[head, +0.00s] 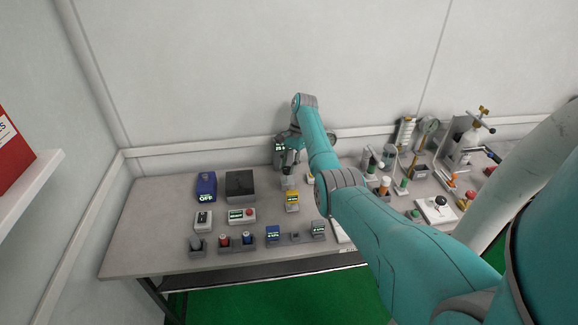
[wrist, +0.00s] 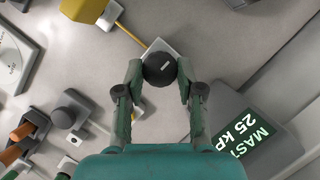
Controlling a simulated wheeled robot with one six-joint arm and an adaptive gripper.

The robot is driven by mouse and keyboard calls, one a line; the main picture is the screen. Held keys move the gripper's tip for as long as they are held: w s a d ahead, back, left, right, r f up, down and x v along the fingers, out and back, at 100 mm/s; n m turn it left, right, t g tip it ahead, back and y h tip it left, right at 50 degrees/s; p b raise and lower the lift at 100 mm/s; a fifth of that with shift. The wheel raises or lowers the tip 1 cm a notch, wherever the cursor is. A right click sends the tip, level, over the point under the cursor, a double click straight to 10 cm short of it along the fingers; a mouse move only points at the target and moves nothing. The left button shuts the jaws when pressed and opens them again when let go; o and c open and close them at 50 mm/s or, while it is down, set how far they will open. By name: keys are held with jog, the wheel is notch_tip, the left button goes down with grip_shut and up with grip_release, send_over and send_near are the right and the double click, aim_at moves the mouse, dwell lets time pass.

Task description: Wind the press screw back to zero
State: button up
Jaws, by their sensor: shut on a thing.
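The press screw shows in the wrist view as a round black knob (wrist: 159,69) with a small pale mark, on a light grey block (wrist: 160,44). My gripper (wrist: 160,75) has one finger on each side of the knob and is shut on it. In the head view my gripper (head: 289,164) points down over the back of the bench, and the knob is hidden there. The same gauge shows behind my gripper (head: 279,147).
A yellow handheld tester (head: 292,200) stands in front of the press, its yellow lead (wrist: 128,33) running to the block. A blue tester (head: 206,187) and black box (head: 240,185) stand left. The bench (head: 155,225) is clear at its left end; stands and a clamp rig crowd the right.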

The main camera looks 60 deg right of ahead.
jog(key=n+g, duration=0.1)
jog(key=n, duration=0.3)
jog(key=shift+w+n+g, duration=0.2)
jog(key=shift+n+g, duration=0.1)
jog(key=shift+g, duration=0.1)
jog(key=shift+a+n+g+h, duration=0.1)
jog(key=shift+n+g+h, duration=0.3)
jog(key=shift+n, duration=1)
jog(key=shift+f, duration=0.1)
jog(key=o, duration=1.2)
jog(key=shift+c, duration=0.2)
